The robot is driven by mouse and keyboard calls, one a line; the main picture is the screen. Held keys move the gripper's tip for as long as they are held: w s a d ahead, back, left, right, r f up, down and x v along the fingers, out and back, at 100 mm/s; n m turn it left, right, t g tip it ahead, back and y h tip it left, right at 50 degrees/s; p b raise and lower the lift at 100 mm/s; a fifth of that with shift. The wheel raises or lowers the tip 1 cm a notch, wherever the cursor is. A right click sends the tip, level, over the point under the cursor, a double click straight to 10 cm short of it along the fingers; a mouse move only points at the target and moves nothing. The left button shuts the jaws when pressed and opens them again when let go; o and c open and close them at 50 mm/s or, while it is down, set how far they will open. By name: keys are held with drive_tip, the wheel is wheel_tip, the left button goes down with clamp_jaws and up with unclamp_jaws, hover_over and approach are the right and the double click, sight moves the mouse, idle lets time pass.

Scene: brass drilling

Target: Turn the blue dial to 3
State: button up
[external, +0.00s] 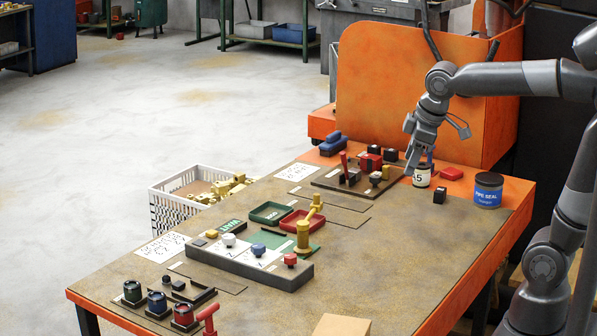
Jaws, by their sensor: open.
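A long grey panel (222,263) on the table carries a row of three knobs with white plates. The blue dial (258,250) is the middle one, between a white knob (229,239) and a red knob (290,260). Its pointer and scale marks are too small to read. My gripper (419,162) is open, pointing down at the back right of the table, well away from the dial. It is over or beside a small white jar marked 5 (422,178); I cannot tell whether they touch.
Green, blue (157,302) and red round pieces sit at the front left. A switch board (336,183) and a blue can (488,191) are farther back. The table's right middle is clear.

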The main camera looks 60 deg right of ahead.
drive_tip(key=w+a+n+g, duration=0.1)
drive_tip(key=w+a+n, duration=0.35)
drive_tip(key=w, duration=0.65)
drive_tip(key=n+g, duration=0.3)
drive_tip(key=n, duration=0.5)
hover_over(258, 245)
wheel_tip(258, 245, down, 13)
drive_tip(key=shift+y, duration=0.3)
wheel_tip(258, 245, down, 10)
drive_tip(key=shift+f, duration=0.25)
drive_tip(key=shift+c, duration=0.4)
drive_tip(key=c, duration=0.9)
